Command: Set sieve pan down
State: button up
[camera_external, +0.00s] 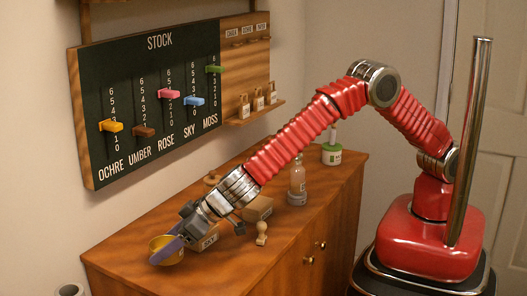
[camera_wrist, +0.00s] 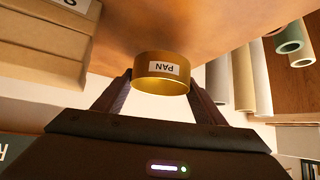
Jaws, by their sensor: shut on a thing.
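The sieve pan (camera_external: 163,257) is a small round golden pan at the near left end of the wooden cabinet top (camera_external: 250,262). In the wrist view the pan (camera_wrist: 160,84) shows a white label reading PAN, upside down in the picture. My gripper (camera_external: 172,245) reaches down to it from the right and is shut on it, with one finger on each side in the wrist view. A finger hides part of the pan in the outside view. I cannot tell whether the pan's base touches the wood.
A wooden stamp (camera_external: 262,233), another box (camera_external: 258,209) and a glass bottle (camera_external: 297,180) stand farther along. The stock board (camera_external: 150,105) hangs on the wall behind. Paper rolls (camera_wrist: 252,80) show in the wrist view.

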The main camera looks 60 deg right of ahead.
jog(key=shift+f, duration=0.1)
jog(key=shift+f, duration=1.75)
jog(key=o, duration=1.2)
jog(key=shift+f, duration=0.15)
jog(key=shift+s+d+r, duration=0.1)
jog(key=shift+s+r, duration=0.25)
jog(key=shift+r, duration=0.15)
jog(key=v, duration=1.1)
jog(key=shift+w+d, duration=0.1)
